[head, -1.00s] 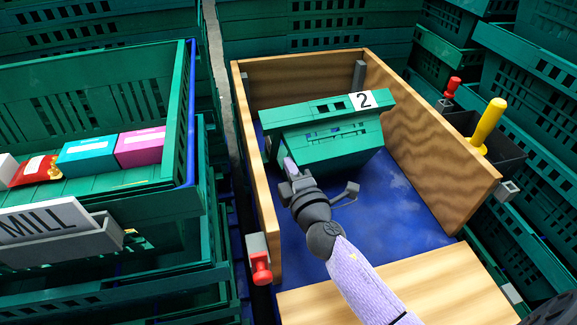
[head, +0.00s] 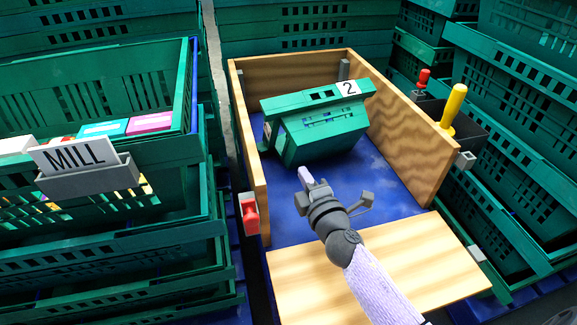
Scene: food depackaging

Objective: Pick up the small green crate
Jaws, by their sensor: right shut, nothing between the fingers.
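The small green crate (head: 325,135) lies tilted in the wooden box, with a white label "2" on its upper rim. It rests towards the back of the blue floor. My right gripper (head: 304,178) is in front of the crate, near its lower edge in the picture. It is shut and empty, with a gap showing between it and the crate. My left gripper is not in view.
The wooden box (head: 418,130) has side walls and a low front board (head: 400,265). A yellow handle (head: 456,107) stands at the right. The blue floor (head: 395,185) is clear at right.

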